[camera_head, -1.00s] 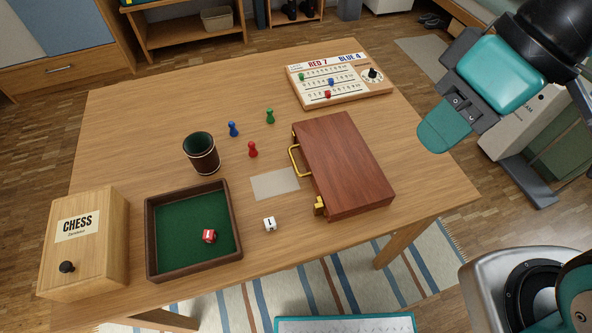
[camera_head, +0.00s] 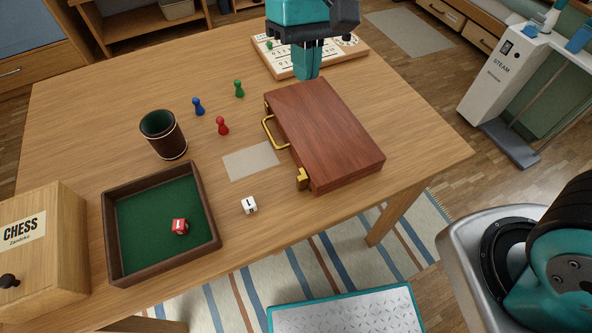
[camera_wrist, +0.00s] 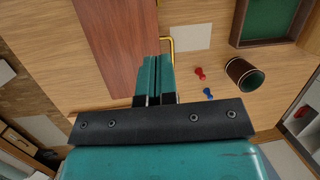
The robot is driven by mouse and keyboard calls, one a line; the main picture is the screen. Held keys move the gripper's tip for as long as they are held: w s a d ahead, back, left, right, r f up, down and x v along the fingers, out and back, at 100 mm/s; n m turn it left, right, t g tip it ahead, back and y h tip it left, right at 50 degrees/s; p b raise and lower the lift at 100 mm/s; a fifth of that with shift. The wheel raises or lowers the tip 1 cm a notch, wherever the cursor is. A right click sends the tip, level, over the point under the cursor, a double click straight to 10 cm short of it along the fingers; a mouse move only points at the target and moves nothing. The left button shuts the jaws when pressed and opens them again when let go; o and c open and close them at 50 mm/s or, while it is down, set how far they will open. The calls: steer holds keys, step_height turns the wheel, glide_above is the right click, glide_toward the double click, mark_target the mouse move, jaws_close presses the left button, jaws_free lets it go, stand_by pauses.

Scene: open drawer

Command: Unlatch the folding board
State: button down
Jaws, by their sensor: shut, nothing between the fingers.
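The folding board (camera_head: 325,135) is a closed reddish-brown wooden case lying flat on the table. A brass handle (camera_head: 269,131) is on its left side, and a brass latch (camera_head: 302,178) is at its near left corner. A second brass fitting shows small at the far left corner. My gripper (camera_head: 306,76) is above the far end of the board, fingers pointing down, shut and empty. In the wrist view the shut fingers (camera_wrist: 155,75) show in front of the board (camera_wrist: 118,40), beside the handle (camera_wrist: 168,45). I cannot tell whether they touch it.
A score board (camera_head: 348,57) stands just behind my gripper. Red (camera_head: 222,126), blue (camera_head: 198,107) and green (camera_head: 239,89) pawns, a dice cup (camera_head: 163,135), a white die (camera_head: 249,205), a dice tray (camera_head: 112,238) and a chess box (camera_head: 60,235) lie to the left.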

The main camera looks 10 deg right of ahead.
mark_target(301, 179)
steer(key=w+a+f+m+g+h+b, duration=0.1)
steer(key=w+a+f, duration=0.2)
steer(key=f, duration=0.5)
steer(key=shift+w+a+f+h+b, duration=0.25)
steer(key=shift+a+f+h+b, duration=0.15)
steer(key=shift+a, duration=0.15)
steer(key=b+x, duration=0.1)
steer(key=x, duration=0.9)
steer(key=s, duration=0.1)
steer(key=s+d, duration=0.1)
steer(key=s, duration=0.1)
steer(key=shift+s, duration=0.45)
